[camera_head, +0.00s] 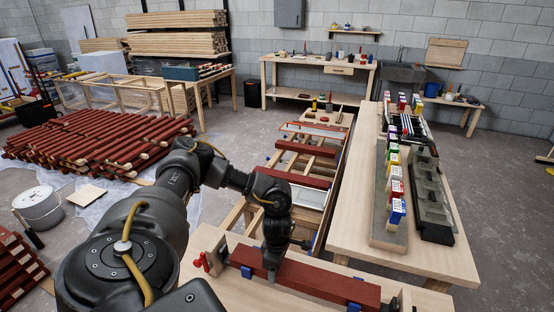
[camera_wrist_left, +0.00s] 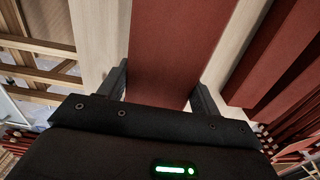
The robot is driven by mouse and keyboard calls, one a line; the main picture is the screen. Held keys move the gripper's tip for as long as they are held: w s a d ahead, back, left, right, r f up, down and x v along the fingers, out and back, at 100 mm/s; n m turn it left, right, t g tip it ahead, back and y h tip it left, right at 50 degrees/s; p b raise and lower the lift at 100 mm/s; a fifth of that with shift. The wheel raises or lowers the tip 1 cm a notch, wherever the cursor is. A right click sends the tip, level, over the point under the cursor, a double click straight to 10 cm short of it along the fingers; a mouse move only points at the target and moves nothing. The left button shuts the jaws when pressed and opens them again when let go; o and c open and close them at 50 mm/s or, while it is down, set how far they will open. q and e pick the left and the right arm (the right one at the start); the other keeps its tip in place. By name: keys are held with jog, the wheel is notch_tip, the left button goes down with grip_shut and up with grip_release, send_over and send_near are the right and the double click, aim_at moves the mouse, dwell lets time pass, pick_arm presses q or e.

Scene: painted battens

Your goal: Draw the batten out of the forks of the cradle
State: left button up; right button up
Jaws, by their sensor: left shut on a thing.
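The red-painted batten (camera_head: 325,283) lies lengthwise along the near bench in the head view. Blue forks of the cradle (camera_head: 247,271) show at its left part, and another blue piece (camera_head: 354,307) shows near its right end. My left gripper (camera_head: 274,272) reaches down onto the batten, closer to its left end. In the left wrist view the batten (camera_wrist_left: 178,40) runs between the two fingers of my left gripper (camera_wrist_left: 162,92), which is shut on it. Whether the batten still rests on the fork bottoms cannot be told. My right gripper is not in view.
A red-handled fitting (camera_head: 204,262) stands left of the batten, and a dark end piece (camera_head: 404,300) stands at its right. Beyond is a rack (camera_head: 315,165) with red battens. A long table (camera_head: 440,245) at the right carries colored boxes (camera_head: 396,212) and a dark tray.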

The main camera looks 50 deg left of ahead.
pick_arm(q)
jog(key=c, duration=0.3)
jog(key=shift+w+r+p, duration=0.1)
jog(key=shift+r+p, duration=2.05)
jog(key=shift+r, duration=0.55)
jog(key=shift+c, duration=0.2)
jog(key=shift+r, duration=0.35)
jog(key=shift+r+p, duration=0.1)
jog(key=shift+p, duration=0.2)
jog(key=shift+r+p, duration=1)
jog(key=shift+r, duration=0.4)
